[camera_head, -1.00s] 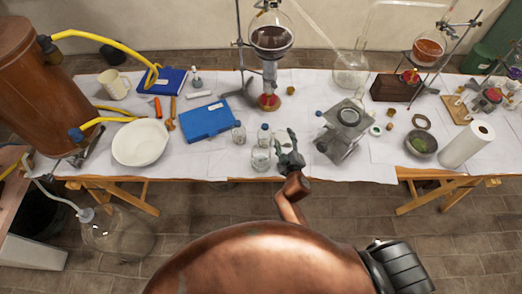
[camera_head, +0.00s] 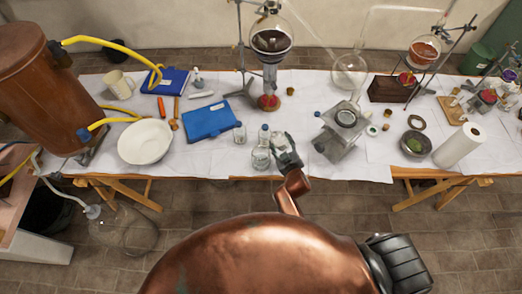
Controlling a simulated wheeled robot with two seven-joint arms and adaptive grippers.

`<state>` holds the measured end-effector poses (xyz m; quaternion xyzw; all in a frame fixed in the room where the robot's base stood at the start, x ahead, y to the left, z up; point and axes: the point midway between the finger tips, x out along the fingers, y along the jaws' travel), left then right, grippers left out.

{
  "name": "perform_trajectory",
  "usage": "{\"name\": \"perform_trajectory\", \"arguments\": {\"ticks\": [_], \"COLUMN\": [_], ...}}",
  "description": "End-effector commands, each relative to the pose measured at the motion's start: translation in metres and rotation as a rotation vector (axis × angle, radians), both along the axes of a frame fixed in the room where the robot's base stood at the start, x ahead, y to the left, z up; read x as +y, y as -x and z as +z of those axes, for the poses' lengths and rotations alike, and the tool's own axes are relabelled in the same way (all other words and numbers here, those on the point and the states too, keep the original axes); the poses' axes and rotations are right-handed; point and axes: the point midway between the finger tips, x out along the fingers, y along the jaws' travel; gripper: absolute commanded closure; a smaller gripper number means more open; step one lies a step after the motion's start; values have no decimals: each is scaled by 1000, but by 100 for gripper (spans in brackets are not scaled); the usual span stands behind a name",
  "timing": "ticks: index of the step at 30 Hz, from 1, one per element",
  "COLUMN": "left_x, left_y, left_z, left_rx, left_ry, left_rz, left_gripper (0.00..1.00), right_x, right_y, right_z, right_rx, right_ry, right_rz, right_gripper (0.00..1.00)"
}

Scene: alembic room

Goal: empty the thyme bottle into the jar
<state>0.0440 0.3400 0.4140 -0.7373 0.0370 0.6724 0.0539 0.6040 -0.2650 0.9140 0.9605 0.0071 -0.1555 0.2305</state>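My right gripper (camera_head: 283,144) is over the front edge of the table, its fingers apart and pointing away from me. A small clear glass vessel (camera_head: 277,138) shows just beyond the fingers; I cannot tell whether they touch it. Just left of the gripper stand a clear glass bottle with a blue top (camera_head: 264,135) and a clear glass jar (camera_head: 261,159) in front of it. Another small glass (camera_head: 240,134) stands farther left. No label can be read, so I cannot tell which one holds thyme. My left gripper is out of view.
A blue book (camera_head: 208,121) and a white bowl (camera_head: 144,142) lie left. A tall glass flask on a stand (camera_head: 271,41) rises behind. A grey metal device (camera_head: 343,130) stands right of the gripper, with a grey bowl (camera_head: 415,144) and paper roll (camera_head: 458,147) farther right.

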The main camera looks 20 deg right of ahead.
Motion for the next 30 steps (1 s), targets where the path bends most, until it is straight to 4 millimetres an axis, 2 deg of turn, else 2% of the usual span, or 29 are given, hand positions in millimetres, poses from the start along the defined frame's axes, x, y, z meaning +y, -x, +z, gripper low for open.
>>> {"name": "perform_trajectory", "arguments": {"ticks": [1,6,14,30], "left_x": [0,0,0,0], "left_y": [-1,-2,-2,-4], "left_z": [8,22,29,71], "left_rx": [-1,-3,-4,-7], "left_ry": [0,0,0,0], "left_rz": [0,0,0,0], "left_gripper": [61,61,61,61], "right_x": [1,5,8,4], "right_y": [0,0,1,0], "right_z": [5,5,3,9], "right_rx": [1,11,17,45], "right_ry": [-24,-110,-169,-422], "right_rz": [0,-1,-1,1], "right_gripper": [90,90,90,90]}}
